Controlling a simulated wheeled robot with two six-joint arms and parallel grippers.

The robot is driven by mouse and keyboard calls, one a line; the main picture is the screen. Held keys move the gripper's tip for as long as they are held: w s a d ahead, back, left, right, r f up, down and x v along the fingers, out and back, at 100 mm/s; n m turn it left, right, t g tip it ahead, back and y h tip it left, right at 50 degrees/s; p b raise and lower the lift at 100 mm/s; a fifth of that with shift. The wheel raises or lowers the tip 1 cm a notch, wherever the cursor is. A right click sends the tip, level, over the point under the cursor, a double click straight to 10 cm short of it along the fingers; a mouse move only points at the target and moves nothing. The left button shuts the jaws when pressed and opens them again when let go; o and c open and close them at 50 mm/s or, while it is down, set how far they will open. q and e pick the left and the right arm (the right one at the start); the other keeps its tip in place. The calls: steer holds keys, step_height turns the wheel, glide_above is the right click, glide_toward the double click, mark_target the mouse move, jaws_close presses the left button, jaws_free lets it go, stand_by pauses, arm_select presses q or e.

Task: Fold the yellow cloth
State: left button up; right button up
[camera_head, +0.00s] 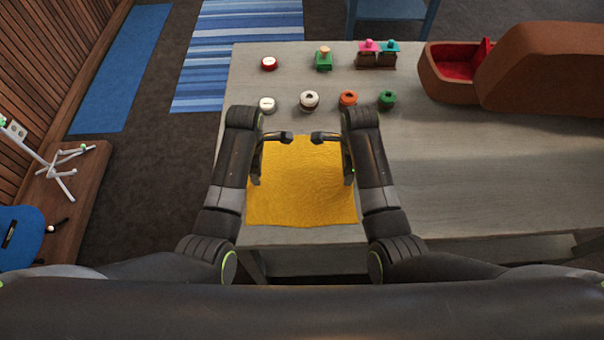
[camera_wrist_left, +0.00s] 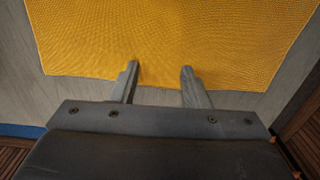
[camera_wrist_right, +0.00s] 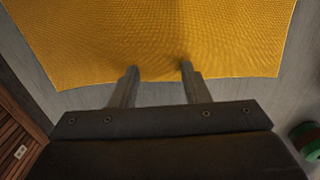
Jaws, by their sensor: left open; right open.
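The yellow cloth (camera_head: 300,195) lies flat, apparently in one layer, at the near left part of the grey table. My left gripper (camera_head: 271,158) is open and empty over the cloth's left side. In the left wrist view its fingertips (camera_wrist_left: 160,68) reach just past one edge of the cloth (camera_wrist_left: 170,35). My right gripper (camera_head: 334,158) is open and empty over the right side. In the right wrist view its fingertips (camera_wrist_right: 159,68) overlap the opposite edge of the cloth (camera_wrist_right: 160,35). I cannot tell whether the fingertips touch the cloth. My arms hide parts of both side edges.
Beyond the cloth stand a white tin (camera_head: 267,104), a brown-and-white tin (camera_head: 309,100), an orange one (camera_head: 348,98) and a green one (camera_head: 387,99). Behind are a red tin (camera_head: 268,64) and stamps (camera_head: 323,60). A brown case (camera_head: 545,70) lies right. The table (camera_head: 470,180) is clear right of the cloth.

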arm_select(q)
steer(key=shift+c, duration=0.5)
arm_select(e)
steer(key=shift+c, duration=0.5)
arm_select(q)
jaws_close()
arm_select(e)
jaws_close()
